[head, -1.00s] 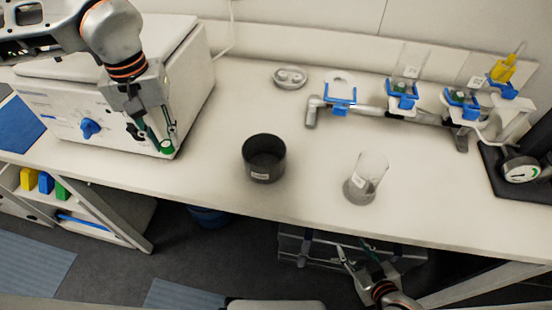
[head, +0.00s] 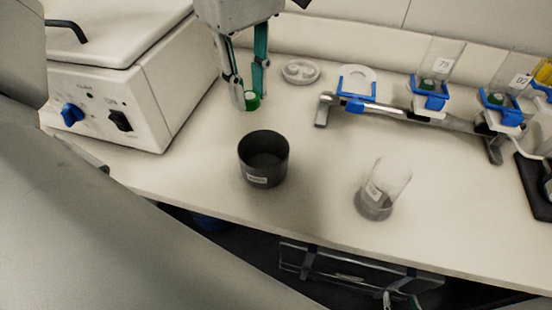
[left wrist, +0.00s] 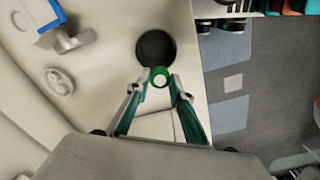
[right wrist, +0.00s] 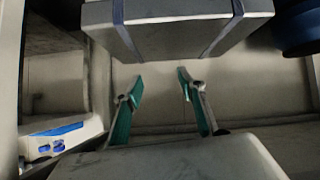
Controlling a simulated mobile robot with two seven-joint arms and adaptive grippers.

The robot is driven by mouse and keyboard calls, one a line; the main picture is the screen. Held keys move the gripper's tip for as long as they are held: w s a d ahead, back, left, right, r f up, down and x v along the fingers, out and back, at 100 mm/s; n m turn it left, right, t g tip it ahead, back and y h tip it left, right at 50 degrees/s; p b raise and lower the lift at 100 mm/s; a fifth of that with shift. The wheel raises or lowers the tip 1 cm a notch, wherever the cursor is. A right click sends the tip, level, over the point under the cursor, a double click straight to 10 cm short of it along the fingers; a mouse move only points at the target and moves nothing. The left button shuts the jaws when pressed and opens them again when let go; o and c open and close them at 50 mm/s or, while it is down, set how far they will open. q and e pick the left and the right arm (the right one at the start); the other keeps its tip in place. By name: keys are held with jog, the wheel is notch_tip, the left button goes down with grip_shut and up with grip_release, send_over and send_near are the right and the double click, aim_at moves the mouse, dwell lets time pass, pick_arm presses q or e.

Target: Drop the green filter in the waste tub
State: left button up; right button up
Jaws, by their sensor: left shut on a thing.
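The green filter (head: 252,101) is held between the fingertips of my left gripper (head: 247,100), above the bench and behind the dark tub. In the left wrist view the filter (left wrist: 159,80) shows as a green ring with a pale middle, pinched between both fingers. The waste tub (head: 262,178) is a black round open container with a small white label, standing upright on the bench. It also shows in the left wrist view (left wrist: 155,46), just beyond the filter. My right gripper (right wrist: 155,75) is open and empty, low down below the bench.
A glass beaker (head: 376,203) stands right of the tub. A white machine (head: 110,110) is at the left. A metal dish (head: 300,71) and a rail with blue holders (head: 410,112) are at the back. A strapped dark case (right wrist: 180,35) is close to my right gripper.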

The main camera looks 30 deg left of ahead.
pick_arm(q)
jog(key=shift+f+b, duration=0.5)
jog(key=shift+f, duration=0.15)
notch_tip(320, 180, down, 5)
jog(key=b, duration=0.4)
jog(key=shift+r, duration=0.2)
jog(key=o, duration=0.8)
jog(key=shift+c, duration=0.2)
notch_tip(320, 180, up, 12)
jog(key=shift+r, duration=0.1)
pick_arm(e)
jog(key=f, duration=0.2)
jog(key=d+f, duration=0.1)
jog(key=f, duration=0.1)
jog(key=shift+w+d+f, duration=0.1)
jog(key=shift+w, duration=0.05)
